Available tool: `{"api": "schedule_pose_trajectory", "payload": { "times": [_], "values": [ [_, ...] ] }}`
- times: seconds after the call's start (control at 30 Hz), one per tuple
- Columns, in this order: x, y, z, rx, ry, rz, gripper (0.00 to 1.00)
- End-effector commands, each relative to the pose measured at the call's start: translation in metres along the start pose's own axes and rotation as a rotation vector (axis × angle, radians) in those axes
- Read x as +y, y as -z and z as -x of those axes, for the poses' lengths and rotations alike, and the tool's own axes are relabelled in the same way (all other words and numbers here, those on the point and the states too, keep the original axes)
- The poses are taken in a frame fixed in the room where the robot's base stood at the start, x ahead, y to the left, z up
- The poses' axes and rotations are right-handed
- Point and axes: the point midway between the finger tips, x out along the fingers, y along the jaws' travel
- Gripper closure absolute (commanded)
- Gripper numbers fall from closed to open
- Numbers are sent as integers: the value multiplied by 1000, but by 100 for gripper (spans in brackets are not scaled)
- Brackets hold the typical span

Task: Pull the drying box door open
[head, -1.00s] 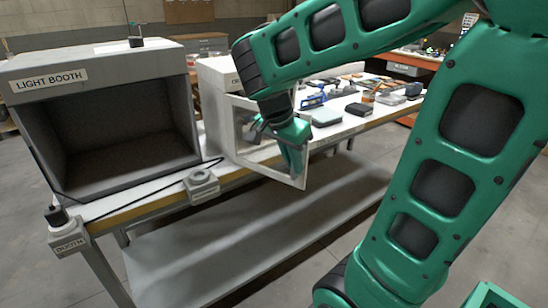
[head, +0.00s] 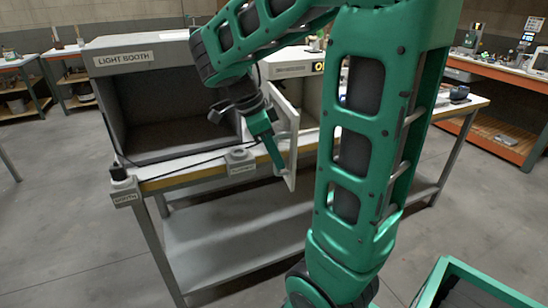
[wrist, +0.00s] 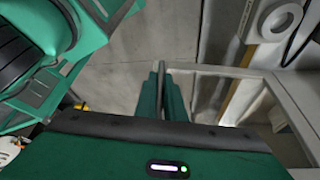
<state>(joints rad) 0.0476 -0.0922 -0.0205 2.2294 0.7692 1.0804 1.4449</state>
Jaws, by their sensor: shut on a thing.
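The drying box (head: 292,70) is a pale cabinet on the bench, right of the light booth. Its door (head: 291,178) is a white-framed panel, swung out from the box front and seen nearly edge-on in the head view. My gripper (head: 279,168) reaches down at the door's outer side and is shut on the door's handle (head: 290,137), a pale upright bar. In the wrist view, my green fingers (wrist: 166,98) are close together beside the door's white frame (wrist: 275,78).
The light booth (head: 108,71) stands close left of the door. A small grey control box (head: 240,158) sits on the bench's front edge, with another (head: 124,188) at the left corner. A lower shelf (head: 235,238) lies under the bench.

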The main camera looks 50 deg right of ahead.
Motion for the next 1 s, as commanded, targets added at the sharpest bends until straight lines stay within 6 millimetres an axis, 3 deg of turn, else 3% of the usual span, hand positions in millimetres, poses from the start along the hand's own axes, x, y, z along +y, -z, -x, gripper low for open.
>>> {"api": "schedule_pose_trajectory", "payload": {
  "times": [0.53,0.63,1.0],
  "values": [
    [-2,3,0,-1,-3,-13,100],
    [-2,3,0,-1,-4,-14,72],
    [-2,4,2,0,-5,-13,72]
  ]
}}
